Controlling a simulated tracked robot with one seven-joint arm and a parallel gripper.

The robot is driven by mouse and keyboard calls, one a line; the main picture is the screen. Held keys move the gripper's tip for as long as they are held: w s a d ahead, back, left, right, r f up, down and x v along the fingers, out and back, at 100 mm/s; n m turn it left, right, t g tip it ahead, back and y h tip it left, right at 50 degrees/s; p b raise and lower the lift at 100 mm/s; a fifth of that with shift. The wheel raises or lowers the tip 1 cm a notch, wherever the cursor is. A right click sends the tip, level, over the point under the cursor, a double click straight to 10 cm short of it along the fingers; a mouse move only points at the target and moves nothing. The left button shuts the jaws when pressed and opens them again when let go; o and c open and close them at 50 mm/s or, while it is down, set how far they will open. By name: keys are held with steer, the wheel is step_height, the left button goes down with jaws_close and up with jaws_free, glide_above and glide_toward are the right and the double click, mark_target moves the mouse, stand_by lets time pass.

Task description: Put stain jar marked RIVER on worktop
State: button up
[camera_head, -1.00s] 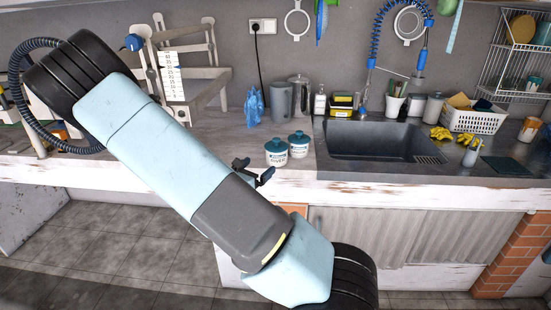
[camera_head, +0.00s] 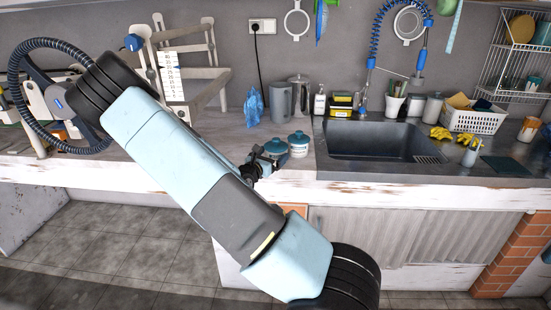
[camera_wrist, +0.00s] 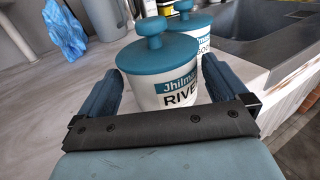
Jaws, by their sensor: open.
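The stain jar marked RIVER (camera_wrist: 178,96) is white with a blue knobbed lid and stands upright on the worktop (camera_head: 215,133). In the head view its lid (camera_head: 276,146) shows behind my gripper (camera_head: 265,160). In the wrist view my gripper (camera_wrist: 158,66) is open, with one finger on each side of the jar. I cannot tell whether the fingers touch it. A second, similar jar (camera_wrist: 208,42) stands close behind it to the right; its label is partly hidden. It also shows in the head view (camera_head: 299,146).
The sink (camera_head: 375,140) lies right of the jars. A wooden frame (camera_head: 205,85) is at the left. The worktop's front edge is close to the jars.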

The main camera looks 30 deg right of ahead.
mark_target(275, 145)
steer(key=x, duration=0.3)
steer(key=shift+w+d+f, duration=0.1)
steer(key=shift+w+d, duration=0.05)
steer(key=shift+c, duration=0.2)
steer(key=c, duration=1)
steer(key=shift+c, duration=0.2)
steer(key=shift+r, duration=1.65)
steer(key=shift+s+a+r, duration=1.4)
steer(key=shift+a+r, duration=0.2)
steer(key=shift+a, duration=0.2)
steer(key=shift+s+a+r, duration=1.35)
steer(key=shift+a+r, duration=0.25)
steer(key=shift+a, duration=0.25)
steer(key=shift+s+a+r, duration=1.4)
steer(key=shift+a+r, duration=0.2)
steer(key=shift+a, duration=0.2)
